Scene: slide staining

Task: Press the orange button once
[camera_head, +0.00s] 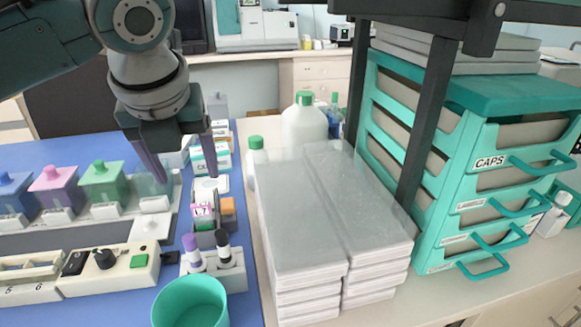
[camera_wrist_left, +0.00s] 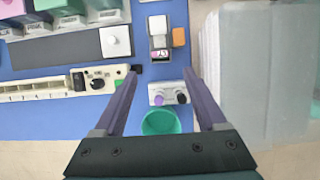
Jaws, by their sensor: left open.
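A small orange piece (camera_head: 227,206) sits at the right side of a small dark holder with a white and pink label (camera_head: 203,209) on the blue mat. It also shows in the left wrist view as an orange square (camera_wrist_left: 178,37). I cannot tell from its look whether it is a button. My left gripper (camera_head: 185,178) is open and empty, fingers pointing down, above the mat near that holder. In the left wrist view the fingertips (camera_wrist_left: 159,74) are spread wide, with the holder beyond them. My right gripper is not in view.
A control panel with a black knob (camera_head: 105,259) and a green square (camera_head: 138,261) lies left. Lidded colored jars (camera_head: 102,183) stand behind it. A marker rack (camera_head: 231,275) and teal cup (camera_head: 190,303) are in front. Stacked grey boxes (camera_head: 310,220) stand right.

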